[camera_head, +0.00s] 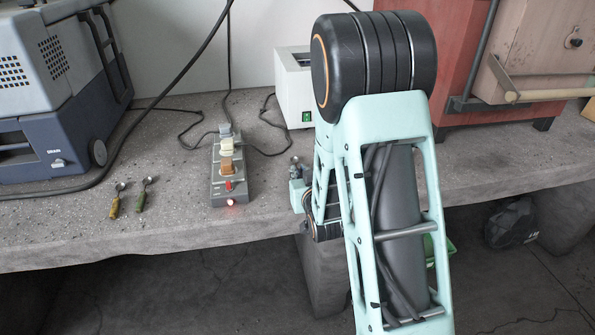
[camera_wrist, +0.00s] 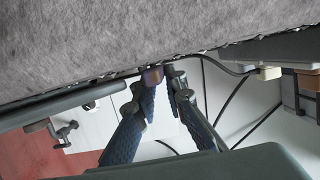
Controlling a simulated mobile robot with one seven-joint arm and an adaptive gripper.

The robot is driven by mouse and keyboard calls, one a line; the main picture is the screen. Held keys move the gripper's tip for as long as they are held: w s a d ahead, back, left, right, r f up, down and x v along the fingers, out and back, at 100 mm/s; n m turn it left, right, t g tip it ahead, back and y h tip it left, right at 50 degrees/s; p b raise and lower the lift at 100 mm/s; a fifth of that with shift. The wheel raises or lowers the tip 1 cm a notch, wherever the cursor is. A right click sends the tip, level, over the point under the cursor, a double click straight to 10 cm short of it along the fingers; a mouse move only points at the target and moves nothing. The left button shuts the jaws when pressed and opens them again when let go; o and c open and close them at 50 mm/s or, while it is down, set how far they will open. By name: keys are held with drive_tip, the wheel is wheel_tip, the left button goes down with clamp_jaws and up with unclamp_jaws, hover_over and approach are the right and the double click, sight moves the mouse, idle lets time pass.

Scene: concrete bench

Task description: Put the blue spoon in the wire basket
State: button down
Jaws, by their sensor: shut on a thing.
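My gripper (camera_wrist: 163,88) shows in the wrist view with its two blue-padded fingers close together. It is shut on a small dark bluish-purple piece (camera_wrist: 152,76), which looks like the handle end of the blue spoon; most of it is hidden. In the head view my gripper (camera_head: 298,185) is at the bench's front edge, largely covered by my arm. A small shiny bit (camera_head: 295,160) shows just above it and may be the spoon's bowl.
On the concrete bench (camera_head: 180,235) lie a yellow-handled spoon (camera_head: 115,201) and a green-handled spoon (camera_head: 144,194). A power strip (camera_head: 229,180) with cables stands left of my gripper. A white box (camera_head: 292,88), a red cabinet (camera_head: 460,45) and a grey-blue case (camera_head: 55,130) stand behind.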

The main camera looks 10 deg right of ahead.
drive_tip(key=shift+s+f, duration=0.1)
drive_tip(key=shift+f, duration=0.05)
drive_tip(key=shift+f, duration=0.1)
drive_tip(key=c, duration=2.3)
unclamp_jaws()
drive_tip(key=shift+o, duration=0.2)
